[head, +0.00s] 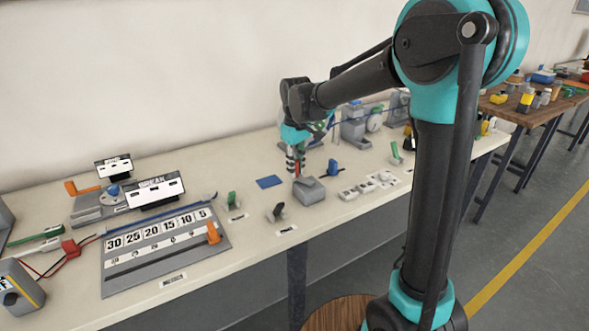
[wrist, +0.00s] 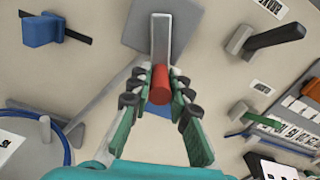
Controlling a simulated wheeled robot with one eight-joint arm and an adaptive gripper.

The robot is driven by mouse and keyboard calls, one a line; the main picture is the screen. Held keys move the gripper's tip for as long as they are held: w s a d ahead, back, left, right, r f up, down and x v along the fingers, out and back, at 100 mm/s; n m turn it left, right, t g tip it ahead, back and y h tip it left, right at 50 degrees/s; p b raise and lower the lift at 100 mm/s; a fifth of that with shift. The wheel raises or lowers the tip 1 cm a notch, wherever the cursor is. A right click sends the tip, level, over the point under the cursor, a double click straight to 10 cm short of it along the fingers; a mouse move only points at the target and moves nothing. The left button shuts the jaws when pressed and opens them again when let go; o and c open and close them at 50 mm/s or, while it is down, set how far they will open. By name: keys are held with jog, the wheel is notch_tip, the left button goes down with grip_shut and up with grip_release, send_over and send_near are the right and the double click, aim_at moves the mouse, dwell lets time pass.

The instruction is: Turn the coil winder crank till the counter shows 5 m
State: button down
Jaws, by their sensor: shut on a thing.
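My gripper (wrist: 158,92) is shut on a red handle (wrist: 161,80) at the end of a grey bar (wrist: 161,35) in the wrist view. The bar lies over a grey block (wrist: 130,28). In the head view my gripper (head: 295,163) points down just behind the grey block (head: 309,191), with a little red showing between its fingers. I cannot tell from the views how far the crank has turned. No counter reading in metres can be made out.
A numbered board (head: 165,250) with an orange slider (head: 213,233) lies at the left. A blue square (head: 269,182) lies left of my gripper. Small levers (head: 276,212) and a blue knob (head: 333,167) stand nearby. Grey machines (head: 354,125) stand behind.

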jog(key=shift+w+d+m, duration=0.35)
jog(key=shift+m, duration=0.75)
jog(key=shift+w+d+m, duration=0.3)
jog(key=shift+w+m, duration=0.05)
jog(key=shift+m, duration=0.75)
jog(key=c, duration=1.4)
grip_release()
notch_tip(320, 180, up, 12)
